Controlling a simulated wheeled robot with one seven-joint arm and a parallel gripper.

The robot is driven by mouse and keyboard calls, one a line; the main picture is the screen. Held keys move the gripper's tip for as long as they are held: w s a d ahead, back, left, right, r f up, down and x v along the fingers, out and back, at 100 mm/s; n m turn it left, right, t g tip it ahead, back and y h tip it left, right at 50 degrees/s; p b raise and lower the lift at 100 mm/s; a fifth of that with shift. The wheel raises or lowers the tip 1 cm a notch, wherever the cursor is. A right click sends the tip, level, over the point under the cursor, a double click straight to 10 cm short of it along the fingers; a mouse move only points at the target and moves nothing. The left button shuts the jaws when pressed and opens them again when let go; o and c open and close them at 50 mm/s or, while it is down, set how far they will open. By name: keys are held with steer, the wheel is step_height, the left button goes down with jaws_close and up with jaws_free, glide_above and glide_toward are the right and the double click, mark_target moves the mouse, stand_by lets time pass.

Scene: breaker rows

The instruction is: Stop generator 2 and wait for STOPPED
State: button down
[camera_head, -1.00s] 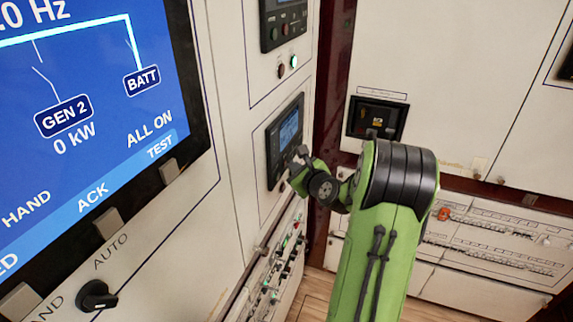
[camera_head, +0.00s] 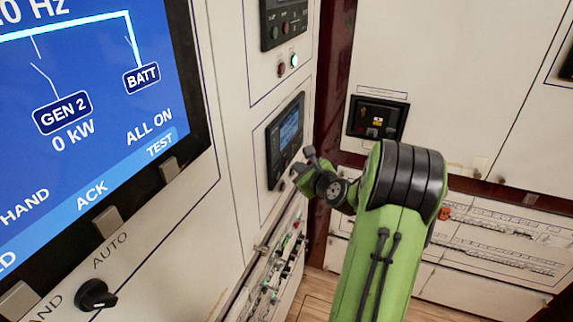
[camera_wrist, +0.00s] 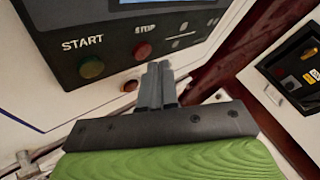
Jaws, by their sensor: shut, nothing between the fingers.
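The generator controller (camera_head: 285,138) is a dark panel with a small blue screen (camera_head: 290,127), whose text is too small to read. In the wrist view its lower edge shows a green button (camera_wrist: 91,68) marked START and a red button (camera_wrist: 142,50) marked STOP. My gripper (camera_wrist: 160,68) is shut and empty. Its fingertips are close to the red button, slightly right of and below it in the picture; a small gap seems to separate them. In the head view my gripper (camera_head: 302,160) is by the controller's lower right corner. The large display reads "GEN 2" (camera_head: 62,113) with 0 kW.
A similar controller (camera_head: 283,20) is mounted above, with a red lamp and a lit green lamp (camera_head: 294,61) under it. A row of small switches (camera_head: 280,270) lies below. A black AUTO/HAND knob (camera_head: 97,295) is at lower left. A cabinet wall stands at right.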

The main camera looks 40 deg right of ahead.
steer(key=shift+s+d+b, duration=0.1)
steer(key=shift+s+d, duration=0.3)
steer(key=shift+s, duration=0.35)
steer(key=shift+s+d+b, duration=0.15)
steer(key=shift+s+d, duration=0.2)
steer(key=shift+s, duration=0.4)
steer(key=shift+s+d+b, duration=0.1)
steer(key=shift+s+d, duration=0.3)
steer(key=shift+s, duration=0.35)
